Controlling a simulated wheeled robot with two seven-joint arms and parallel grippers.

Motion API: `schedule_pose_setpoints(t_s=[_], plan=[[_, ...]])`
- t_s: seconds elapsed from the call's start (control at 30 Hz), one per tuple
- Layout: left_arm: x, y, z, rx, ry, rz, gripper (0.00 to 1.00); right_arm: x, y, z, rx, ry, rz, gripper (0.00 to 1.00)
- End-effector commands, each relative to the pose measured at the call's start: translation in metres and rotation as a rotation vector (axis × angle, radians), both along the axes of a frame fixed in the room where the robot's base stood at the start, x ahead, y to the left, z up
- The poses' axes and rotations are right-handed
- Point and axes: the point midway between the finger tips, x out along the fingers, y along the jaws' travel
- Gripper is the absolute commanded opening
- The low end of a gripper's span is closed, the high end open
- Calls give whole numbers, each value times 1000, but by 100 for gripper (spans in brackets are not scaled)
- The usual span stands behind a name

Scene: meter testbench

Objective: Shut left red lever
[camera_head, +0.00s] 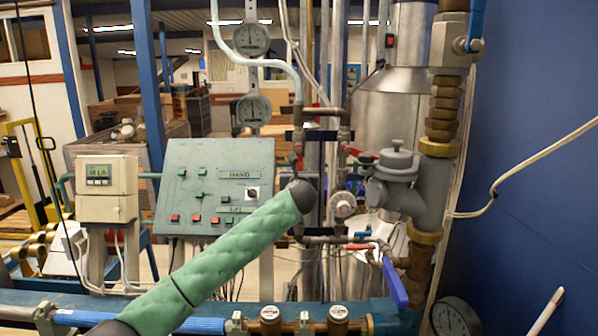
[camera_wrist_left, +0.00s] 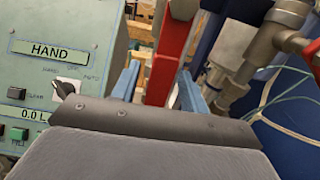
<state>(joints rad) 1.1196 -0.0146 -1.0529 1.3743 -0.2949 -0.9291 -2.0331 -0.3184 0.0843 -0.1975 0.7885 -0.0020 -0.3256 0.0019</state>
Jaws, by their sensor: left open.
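In the left wrist view, a red lever (camera_wrist_left: 174,48) stands nearly upright between the two light-blue fingers of my left gripper (camera_wrist_left: 159,80). The gripper is open, with a finger on each side of the lever. I cannot tell whether either finger touches it. In the head view, my green-sleeved left arm reaches up from the lower left to the pipework. Its dark wrist end hides most of the gripper and the lever there. Another red lever (camera_head: 361,157) shows to the right of my wrist, beside the grey meter.
The green control panel (camera_head: 214,185) stands close to the left of my wrist. Vertical pipes, the grey meter body (camera_head: 396,165) and brass fittings crowd the right side. A blue lever (camera_head: 394,284) hangs lower right. The blue wall (camera_head: 530,120) bounds the right.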

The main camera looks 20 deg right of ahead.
Motion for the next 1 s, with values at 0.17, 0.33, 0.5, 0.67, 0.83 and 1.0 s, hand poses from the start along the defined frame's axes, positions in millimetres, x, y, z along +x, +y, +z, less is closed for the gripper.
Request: schedule_pose_setpoints(t_s=[0.17,0.33,0.5,0.67,0.83,1.0], plan=[[0,0,0,0,0,0,45,0,0,0,0,0,0,36],[0,0,0,0,0,1,13,0,0,0,0,0,-1,36],[0,0,0,0,0,1,0,0,0,0,-1,0,-1,36],[0,0,-1,-7,2,1,0,1,0,-1,-1,0,-1,36],[-1,-3,-2,-50,14,1,0,7,1,-3,1,-5,-1,36],[-3,-10,-2,-142,41,1,0,36,6,1,3,-26,1,36]])
